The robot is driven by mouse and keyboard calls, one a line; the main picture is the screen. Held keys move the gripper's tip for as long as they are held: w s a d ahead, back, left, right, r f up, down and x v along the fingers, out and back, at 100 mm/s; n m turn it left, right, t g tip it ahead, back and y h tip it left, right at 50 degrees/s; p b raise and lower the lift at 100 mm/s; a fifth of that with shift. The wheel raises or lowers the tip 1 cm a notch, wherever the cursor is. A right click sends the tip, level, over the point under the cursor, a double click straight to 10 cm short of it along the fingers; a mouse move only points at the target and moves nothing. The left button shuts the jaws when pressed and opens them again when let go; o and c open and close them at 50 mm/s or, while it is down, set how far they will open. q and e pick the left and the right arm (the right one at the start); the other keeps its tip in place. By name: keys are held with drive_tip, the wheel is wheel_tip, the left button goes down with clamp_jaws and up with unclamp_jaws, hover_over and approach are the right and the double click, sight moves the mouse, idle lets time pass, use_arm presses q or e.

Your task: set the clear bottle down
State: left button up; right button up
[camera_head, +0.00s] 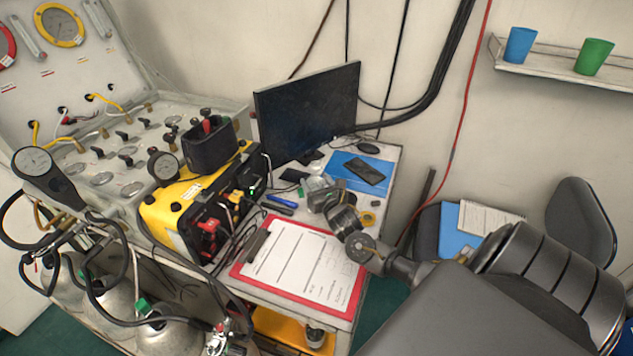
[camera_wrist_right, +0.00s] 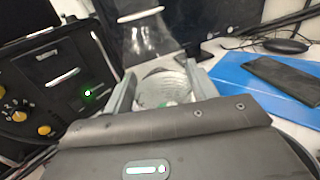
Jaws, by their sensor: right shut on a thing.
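My right gripper (camera_head: 320,193) is over the desk between the yellow-and-black box and the blue folder. In the right wrist view, its two fingers (camera_wrist_right: 160,92) are shut on the clear bottle (camera_wrist_right: 165,85), one on each side. The bottle is see-through and partly hidden behind the gripper body in that view. In the head view, the bottle (camera_head: 316,183) shows only as a small pale patch at the fingers. I cannot tell whether its base touches the desk (camera_head: 385,185). My left gripper is not in view.
A monitor (camera_head: 307,110) stands behind the gripper. A dark phone (camera_head: 363,171) lies on the blue folder (camera_head: 340,160). A red clipboard (camera_head: 240,270) with paper lies in front. The yellow-and-black box (camera_head: 180,203) stands to the left. A yellow tape roll (camera_head: 368,218) lies near the wrist.

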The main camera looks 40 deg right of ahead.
drive_tip(key=shift+f, duration=0.15)
drive_tip(key=o, duration=1.1)
drive_tip(key=shift+r, duration=0.2)
drive_tip(key=shift+s+a+f, duration=0.1)
drive_tip(key=shift+s+f, duration=0.05)
drive_tip(key=shift+s, duration=0.15)
drive_tip(key=b+v, duration=0.2)
drive_tip(key=v, duration=0.9)
drive_tip(key=shift+s, duration=0.2)
